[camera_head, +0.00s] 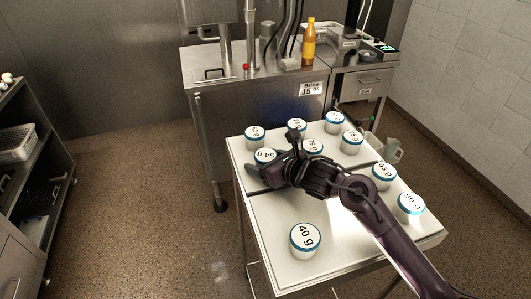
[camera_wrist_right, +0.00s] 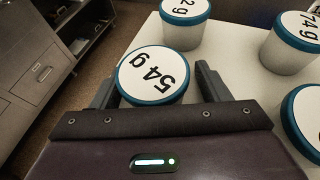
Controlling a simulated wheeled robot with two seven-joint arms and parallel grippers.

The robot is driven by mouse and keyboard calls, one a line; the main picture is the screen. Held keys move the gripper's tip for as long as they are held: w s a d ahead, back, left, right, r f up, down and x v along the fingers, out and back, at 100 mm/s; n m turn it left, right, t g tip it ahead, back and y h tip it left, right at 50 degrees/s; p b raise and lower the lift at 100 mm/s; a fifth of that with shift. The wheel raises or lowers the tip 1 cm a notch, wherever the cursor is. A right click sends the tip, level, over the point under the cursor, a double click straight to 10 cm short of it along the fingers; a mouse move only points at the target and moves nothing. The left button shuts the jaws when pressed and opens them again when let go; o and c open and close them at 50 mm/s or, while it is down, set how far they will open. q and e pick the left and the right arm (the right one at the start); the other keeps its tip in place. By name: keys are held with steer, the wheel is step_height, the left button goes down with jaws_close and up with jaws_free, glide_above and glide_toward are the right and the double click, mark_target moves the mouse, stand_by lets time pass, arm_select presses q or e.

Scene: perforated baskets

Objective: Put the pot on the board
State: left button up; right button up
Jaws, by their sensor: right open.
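Several white pots with blue-rimmed lids stand on a white-topped table. The pot marked 54 g (camera_head: 265,156) is at the left edge of the group; it also shows in the right wrist view (camera_wrist_right: 153,76). My right gripper (camera_head: 256,172) is open at this pot, with one finger on each side of it in the wrist view; I cannot tell whether they touch it. The near white board (camera_head: 275,215) carries the 40 g pot (camera_head: 305,240) at its front. A dark seam parts it from the far white board (camera_head: 240,145). My left gripper is not in view.
Pots marked 63 g (camera_head: 384,177) and 110 g (camera_head: 411,205) stand along the table's right side. A steel counter (camera_head: 255,100) with an orange bottle (camera_head: 309,45) stands behind. The near board is clear left of the 40 g pot.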

steer(key=p+v, duration=0.1)
steer(key=v, duration=0.5)
steer(key=shift+s+d+r, duration=0.15)
steer(key=shift+r, duration=0.1)
